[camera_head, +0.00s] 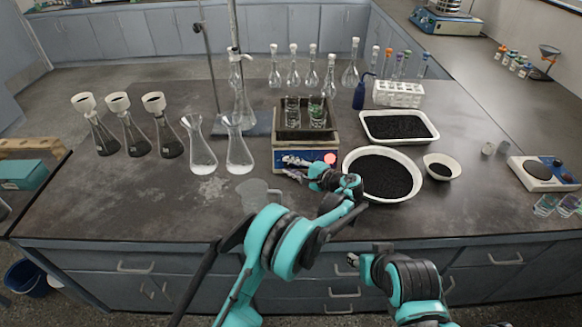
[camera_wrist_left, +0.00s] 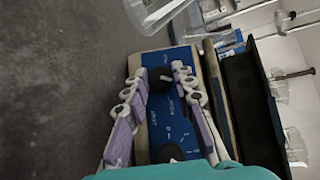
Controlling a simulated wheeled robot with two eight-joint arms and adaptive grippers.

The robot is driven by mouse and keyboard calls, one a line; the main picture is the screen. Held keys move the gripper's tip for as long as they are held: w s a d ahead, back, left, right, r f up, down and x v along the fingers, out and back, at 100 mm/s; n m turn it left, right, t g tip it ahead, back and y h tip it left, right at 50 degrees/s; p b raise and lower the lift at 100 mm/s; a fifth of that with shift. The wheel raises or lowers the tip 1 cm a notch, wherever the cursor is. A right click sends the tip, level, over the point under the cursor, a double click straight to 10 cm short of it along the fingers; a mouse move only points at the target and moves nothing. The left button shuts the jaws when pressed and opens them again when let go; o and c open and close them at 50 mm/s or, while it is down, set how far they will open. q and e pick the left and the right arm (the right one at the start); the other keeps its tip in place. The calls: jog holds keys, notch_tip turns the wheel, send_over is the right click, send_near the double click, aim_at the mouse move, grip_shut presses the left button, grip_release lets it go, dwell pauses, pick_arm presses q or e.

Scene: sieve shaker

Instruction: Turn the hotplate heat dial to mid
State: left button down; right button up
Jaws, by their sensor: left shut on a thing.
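The hotplate (camera_head: 305,144) stands near the middle of the bench, with its blue front panel facing me and a red light at the panel's right. In the left wrist view the blue panel (camera_wrist_left: 157,122) fills the space between my fingers. My left gripper (camera_head: 300,162) is at the panel, shut on a black dial (camera_wrist_left: 160,80) between its fingertips. The dial's pointer is hidden and its setting cannot be read. A second black knob (camera_wrist_left: 170,153) sits lower in the wrist view. My right gripper (camera_head: 354,261) is low in front of the bench edge, its jaws unclear.
Two beakers (camera_head: 317,113) stand in the dark tray on the hotplate. A round white pan of black grains (camera_head: 351,178) is close to the right of my left gripper. Two clear flasks (camera_head: 239,158) stand to the left. The bench's front left is mostly clear.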

pick_arm(q)
jog(key=c, duration=1.3)
grip_release()
jog(key=shift+o, duration=0.2)
jog(key=v, duration=0.7)
jog(key=shift+s+d, duration=0.2)
